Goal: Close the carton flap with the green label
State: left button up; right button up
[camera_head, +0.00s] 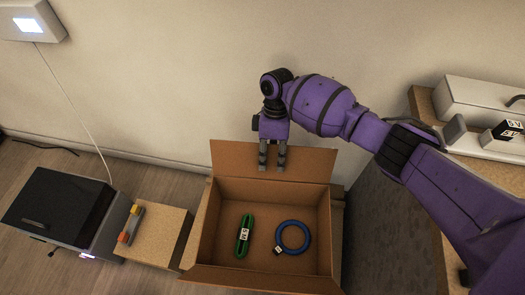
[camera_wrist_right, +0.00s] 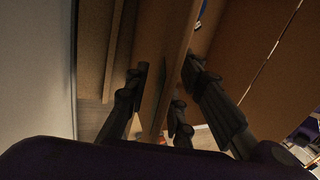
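An open cardboard carton (camera_head: 323,225) stands on the floor by the wall, its inside in view. Its far flap (camera_head: 232,160) tilts up and back toward the wall; its near flap (camera_head: 265,280) spreads outward. No green label can be made out on the flaps. My right gripper (camera_head: 272,166) points down at the middle of the far flap, overlapping it in the head view. In the wrist view its dark fingers (camera_wrist_right: 165,95) are apart, with a cardboard panel (camera_wrist_right: 172,60) running between them; whether they touch it I cannot tell. My left gripper is out of view.
Inside the carton lie a green cable coil (camera_head: 244,236) with a white tag and a blue cable ring (camera_head: 293,236). A dark-topped box (camera_head: 60,205) and a small wooden block (camera_head: 158,232) stand left. A shelf with grey devices (camera_head: 480,100) is at right.

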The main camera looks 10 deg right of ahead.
jog(key=shift+f, duration=0.15)
grip_shut()
jog(key=shift+s, duration=0.1)
